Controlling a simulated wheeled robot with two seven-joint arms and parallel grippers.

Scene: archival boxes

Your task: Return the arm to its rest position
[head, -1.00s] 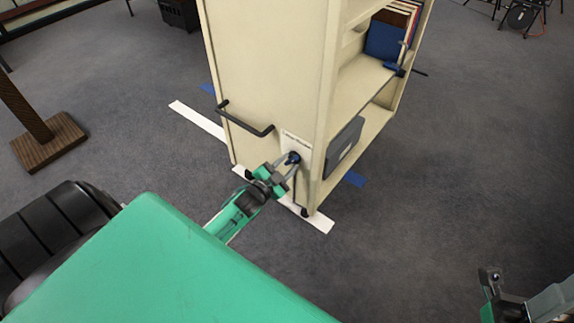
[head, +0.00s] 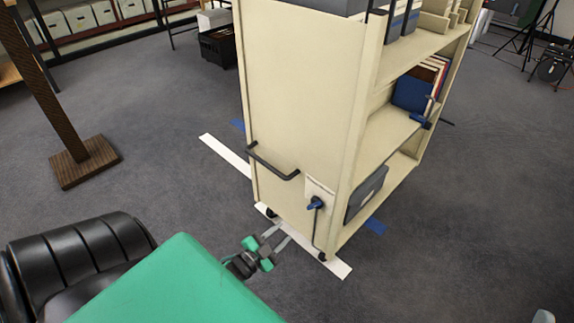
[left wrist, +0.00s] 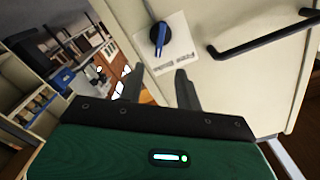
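My left gripper (head: 277,238) is in front of the lower end panel of the cream shelf cart (head: 300,100), apart from it. In the left wrist view my left gripper (left wrist: 160,88) has its two fingers spread with nothing between them. A blue knob (head: 316,203) on a white plate sits on the cart's end panel, beyond the fingertips. The knob (left wrist: 159,36) also shows in the left wrist view, with its lever pointing down. My right gripper is not visible; only a small pale part shows at the lower right edge of the head view.
A black handle (head: 272,166) sticks out from the cart's end. The cart holds a grey box (head: 366,195) and books (head: 412,92). White tape (head: 224,155) and blue tape mark the floor. A brown post base (head: 85,164) stands left.

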